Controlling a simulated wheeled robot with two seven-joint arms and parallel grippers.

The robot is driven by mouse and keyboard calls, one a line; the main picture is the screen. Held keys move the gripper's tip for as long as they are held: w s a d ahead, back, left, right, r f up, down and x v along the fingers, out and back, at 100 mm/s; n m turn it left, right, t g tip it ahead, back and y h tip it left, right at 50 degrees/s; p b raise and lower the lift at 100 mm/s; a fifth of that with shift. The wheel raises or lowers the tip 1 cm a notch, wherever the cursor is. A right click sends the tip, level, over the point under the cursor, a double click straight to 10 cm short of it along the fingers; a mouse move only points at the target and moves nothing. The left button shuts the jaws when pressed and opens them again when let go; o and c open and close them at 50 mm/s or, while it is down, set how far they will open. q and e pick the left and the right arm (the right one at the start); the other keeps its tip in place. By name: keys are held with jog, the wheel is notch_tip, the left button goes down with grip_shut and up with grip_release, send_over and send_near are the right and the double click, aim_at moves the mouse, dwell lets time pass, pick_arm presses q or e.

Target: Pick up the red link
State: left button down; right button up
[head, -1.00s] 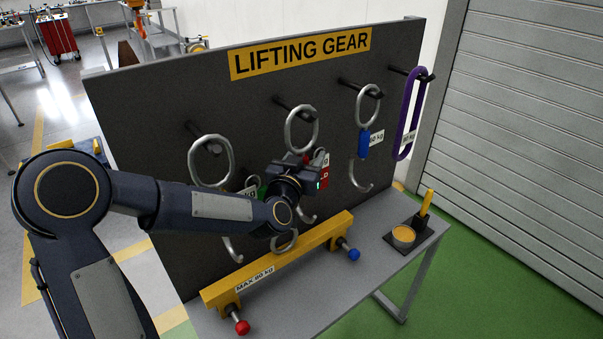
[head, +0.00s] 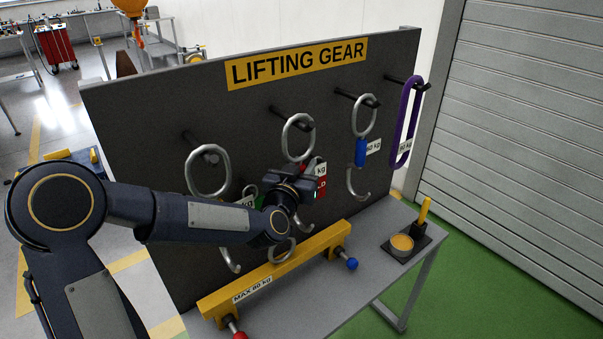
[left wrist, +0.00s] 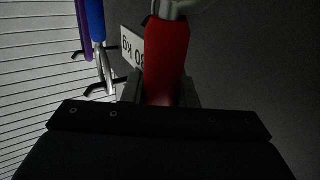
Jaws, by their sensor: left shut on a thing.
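The red link (head: 321,187) hangs under a steel ring (head: 298,137) on a peg of the dark board, second from the left. My left gripper (head: 314,186) is at the link's red body, with its wrist hiding most of the link in the head view. In the left wrist view the red body (left wrist: 168,55) stands between my left gripper's fingers (left wrist: 166,92), which are shut on it. A white weight tag is beside it. The ring still appears to be around its peg. My right gripper is out of view.
A blue link (head: 361,152) and a purple sling (head: 407,122) hang to the right. A green link (head: 260,197) hangs to the left.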

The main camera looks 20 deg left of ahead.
pick_arm(q)
jog(key=s+d+r, duration=0.2)
jog(key=s+r, duration=0.4)
jog(key=s+d+r, duration=0.2)
jog(key=s+r, duration=0.5)
jog(key=shift+s+d, duration=0.15)
jog(key=shift+d, duration=0.1)
